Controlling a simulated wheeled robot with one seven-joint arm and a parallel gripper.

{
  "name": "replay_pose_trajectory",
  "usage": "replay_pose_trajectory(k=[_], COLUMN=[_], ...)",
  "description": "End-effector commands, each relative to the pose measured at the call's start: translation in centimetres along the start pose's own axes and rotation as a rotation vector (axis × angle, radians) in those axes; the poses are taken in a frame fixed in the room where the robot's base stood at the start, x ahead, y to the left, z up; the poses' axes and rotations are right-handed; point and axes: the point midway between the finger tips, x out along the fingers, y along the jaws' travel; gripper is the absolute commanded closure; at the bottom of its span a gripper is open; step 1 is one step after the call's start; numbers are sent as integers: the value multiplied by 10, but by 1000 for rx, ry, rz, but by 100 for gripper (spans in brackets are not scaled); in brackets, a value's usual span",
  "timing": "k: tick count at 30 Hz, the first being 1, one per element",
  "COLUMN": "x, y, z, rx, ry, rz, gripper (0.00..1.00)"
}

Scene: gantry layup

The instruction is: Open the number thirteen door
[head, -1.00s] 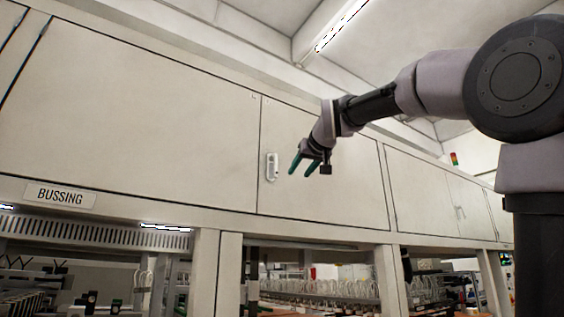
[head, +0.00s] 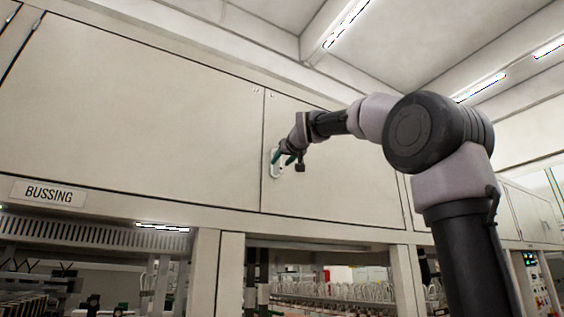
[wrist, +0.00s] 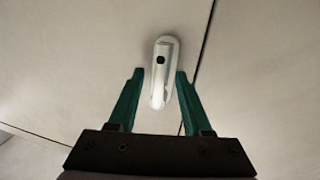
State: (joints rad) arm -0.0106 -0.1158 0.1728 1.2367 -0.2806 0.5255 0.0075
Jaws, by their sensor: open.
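A pale cabinet door (head: 335,185) fills the upper wall right of a vertical seam in the head view. Its white handle (head: 273,170) sits near the door's left edge and is partly hidden by my gripper (head: 283,158). In the wrist view the handle (wrist: 160,62) is a long white oval with a dark spot, beside the seam. My gripper (wrist: 159,72) is open, its green fingers on either side of the handle's lower part. I cannot tell whether they touch it. The door is shut. Small marks at the doors' top corners are too small to read as numbers.
A wider shut door (head: 140,110) lies left of the seam, above a "BUSSING" sign (head: 48,192). Below the cabinets are open bays with equipment and a white post (head: 230,275). More cabinets continue to the right. The space before the doors looks clear.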

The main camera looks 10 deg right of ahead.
Motion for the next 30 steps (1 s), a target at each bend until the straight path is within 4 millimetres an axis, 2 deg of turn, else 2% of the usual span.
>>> replay_pose_trajectory(k=[8, 9, 11, 12, 13, 30], x=[2, 2, 2, 2, 2, 2], y=[0, 0, 0, 0, 0, 0], z=[0, 0, 0, 0, 0, 0], rx=[0, 0, 0, 0, 0, 0], ry=[1, 0, 0, 0, 0, 0], rz=[0, 0, 0, 0, 0, 0], gripper=[50, 58, 81, 96, 100, 100])
